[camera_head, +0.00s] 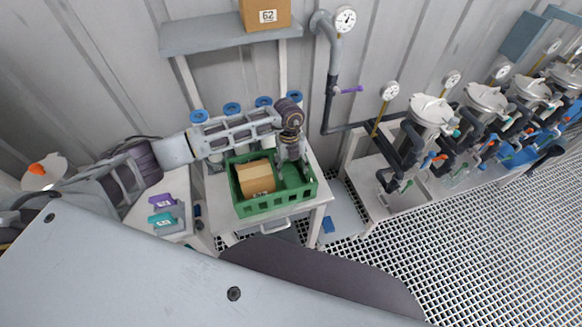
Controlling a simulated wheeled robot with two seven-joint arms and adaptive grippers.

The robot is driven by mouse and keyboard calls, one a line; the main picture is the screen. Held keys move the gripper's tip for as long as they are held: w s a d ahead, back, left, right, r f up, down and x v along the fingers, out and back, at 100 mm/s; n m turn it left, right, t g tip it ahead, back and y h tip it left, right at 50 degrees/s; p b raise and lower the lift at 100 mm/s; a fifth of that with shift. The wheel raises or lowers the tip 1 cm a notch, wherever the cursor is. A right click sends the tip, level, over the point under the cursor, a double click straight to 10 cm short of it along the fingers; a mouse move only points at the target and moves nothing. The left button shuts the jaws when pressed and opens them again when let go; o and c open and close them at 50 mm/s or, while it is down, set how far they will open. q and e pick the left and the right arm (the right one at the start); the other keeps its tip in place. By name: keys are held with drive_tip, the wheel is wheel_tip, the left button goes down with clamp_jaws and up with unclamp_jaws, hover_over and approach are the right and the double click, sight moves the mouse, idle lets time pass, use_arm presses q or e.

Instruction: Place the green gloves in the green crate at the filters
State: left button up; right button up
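The green crate (266,207) stands on a small white table below the wall shelf, with a cardboard box (254,178) in its left part. My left arm reaches in from the left, and my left gripper (294,158) points down over the right part of the crate. Its fingers are small and dark, and I cannot tell whether they are open or shut. Green surface shows under and beside it, but I cannot tell gloves from the crate's floor there. A teal packet with a white label (163,219) lies on the left stand. My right gripper is not clearly visible.
A purple packet (161,200) lies behind the teal one. A box marked 62 (266,14) sits on the wall shelf (205,35) above the crate. Pipes, gauges and several metal filter vessels (431,111) line the right. Open grating floor (450,240) lies in front.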

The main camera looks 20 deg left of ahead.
sight(290, 173)
use_arm(q)
drive_tip(key=shift+r, duration=0.15)
drive_tip(key=shift+r+p, duration=0.55)
drive_tip(key=shift+r, duration=0.05)
wheel_tip(290, 173, up, 12)
drive_tip(key=w+b, duration=0.1)
drive_tip(key=b, duration=0.1)
drive_tip(key=shift+a+f+b, duration=0.15)
drive_tip(key=shift+a+b, duration=0.2)
drive_tip(key=shift+a, duration=0.05)
